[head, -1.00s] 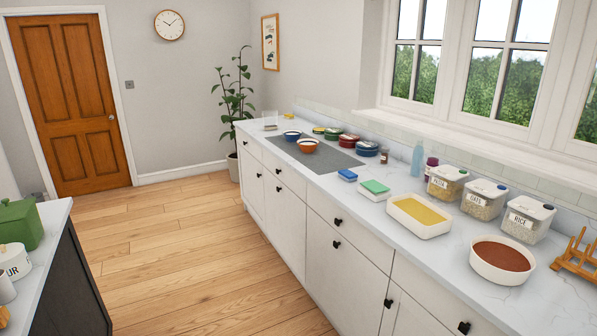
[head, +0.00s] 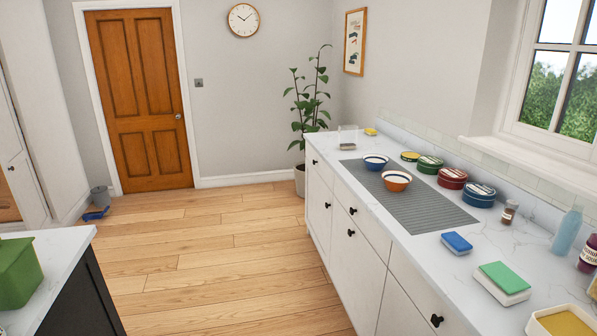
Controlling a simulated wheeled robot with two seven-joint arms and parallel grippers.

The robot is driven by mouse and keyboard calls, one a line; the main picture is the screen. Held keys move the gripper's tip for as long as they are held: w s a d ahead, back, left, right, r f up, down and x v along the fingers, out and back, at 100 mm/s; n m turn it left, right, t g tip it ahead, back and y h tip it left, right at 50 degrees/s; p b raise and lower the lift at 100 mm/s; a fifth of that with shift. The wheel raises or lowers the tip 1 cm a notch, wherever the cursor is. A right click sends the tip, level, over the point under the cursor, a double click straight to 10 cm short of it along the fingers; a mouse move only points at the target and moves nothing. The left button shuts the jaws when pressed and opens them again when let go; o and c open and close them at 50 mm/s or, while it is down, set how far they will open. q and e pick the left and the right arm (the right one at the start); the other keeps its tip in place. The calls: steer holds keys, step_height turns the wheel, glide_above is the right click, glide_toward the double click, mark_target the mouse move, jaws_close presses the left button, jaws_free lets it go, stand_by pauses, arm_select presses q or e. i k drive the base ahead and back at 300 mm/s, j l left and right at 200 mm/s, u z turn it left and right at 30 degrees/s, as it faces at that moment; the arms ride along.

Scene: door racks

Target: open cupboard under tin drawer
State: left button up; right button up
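A run of white base units stands on the right, with drawers above cupboard doors and black knobs. The far drawer (head: 322,175) sits above a narrow cupboard door (head: 318,215). The middle drawer (head: 365,222) sits above a wider cupboard door (head: 352,275). A nearer drawer (head: 412,290) is partly cut off by the frame edge. All the visible drawers and doors are shut. Round tins stand on the worktop: yellow-lidded (head: 410,156), green (head: 429,165), red (head: 452,178) and blue (head: 480,195). No label shows which drawer is the tin drawer. Neither gripper is in view.
The wooden floor (head: 220,270) is clear between the units and a dark island with a white top (head: 75,240) at lower left. A potted plant (head: 310,100) stands beyond the units. A grey bin (head: 100,196) and blue dustpan (head: 96,213) lie near the closed door (head: 145,100).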

mark_target(319, 198)
steer(key=i+l+u, duration=0.15)
steer(key=i+u, duration=0.35)
steer(key=i, duration=1.15)
steer(key=i+u, duration=0.2)
steer(key=i, duration=0.35)
steer(key=i+u, duration=0.25)
steer(key=i, duration=0.35)
steer(key=i+l+u, duration=0.2)
steer(key=i, duration=0.35)
steer(key=i+z, duration=0.2)
steer(key=z, duration=0.2)
steer(key=i+j+z, duration=0.15)
steer(key=z, duration=0.3)
steer(key=i+j+z, duration=0.15)
steer(key=z, duration=0.25)
